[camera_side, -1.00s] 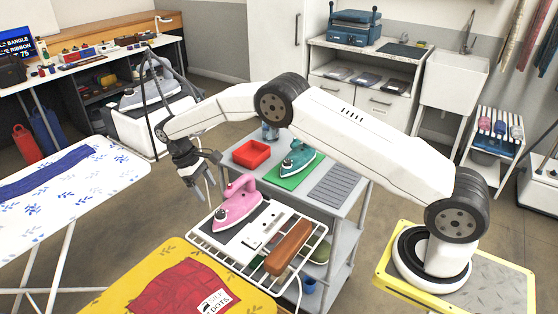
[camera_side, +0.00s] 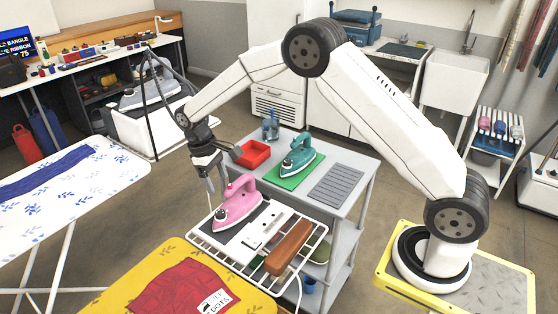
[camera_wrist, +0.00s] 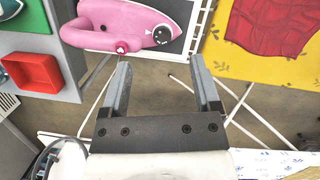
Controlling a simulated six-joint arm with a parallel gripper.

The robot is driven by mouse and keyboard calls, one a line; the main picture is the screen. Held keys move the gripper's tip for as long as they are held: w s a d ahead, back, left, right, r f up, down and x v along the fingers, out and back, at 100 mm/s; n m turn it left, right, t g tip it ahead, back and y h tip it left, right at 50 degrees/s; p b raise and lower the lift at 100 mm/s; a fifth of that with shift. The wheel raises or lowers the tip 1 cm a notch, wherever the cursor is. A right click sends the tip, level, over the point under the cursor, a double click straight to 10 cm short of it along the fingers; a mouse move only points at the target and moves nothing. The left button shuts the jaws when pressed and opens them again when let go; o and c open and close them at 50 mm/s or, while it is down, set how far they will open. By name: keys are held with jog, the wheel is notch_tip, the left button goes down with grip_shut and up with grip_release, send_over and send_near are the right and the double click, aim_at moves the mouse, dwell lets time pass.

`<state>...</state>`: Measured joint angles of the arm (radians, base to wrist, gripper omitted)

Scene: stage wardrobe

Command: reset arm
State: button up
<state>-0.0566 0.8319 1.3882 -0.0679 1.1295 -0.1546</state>
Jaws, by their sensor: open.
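My gripper (camera_side: 217,189) hangs with its fingers pointing down, just left of the pink iron (camera_side: 238,204) in the side view. In the wrist view my gripper (camera_wrist: 158,88) shows two fingers apart with nothing between them, only floor and thin white legs beyond. The pink iron (camera_wrist: 130,22) lies above the left finger in that view, seemingly apart from it. The iron rests on a dark pad on the white wire rack (camera_side: 283,281).
A grey cart (camera_side: 345,162) carries a red tray (camera_side: 254,154) and a teal iron (camera_side: 298,157) on a green mat (camera_side: 287,182). A yellow ironing board (camera_side: 150,280) with red cloth (camera_side: 187,290) stands in front. A white patterned board (camera_side: 105,190) is at left.

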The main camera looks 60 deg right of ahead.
jog(key=s+d+r+m+t, duration=0.1)
jog(key=s+r+t, duration=0.1)
jog(key=s, duration=0.9)
jog(key=s+r+m+t, duration=0.1)
jog(key=s+t, duration=0.1)
jog(key=s, duration=0.9)
jog(key=shift+s+d+r+m+t+y, duration=0.35)
jog(key=shift+d+r+m+t+y, duration=0.05)
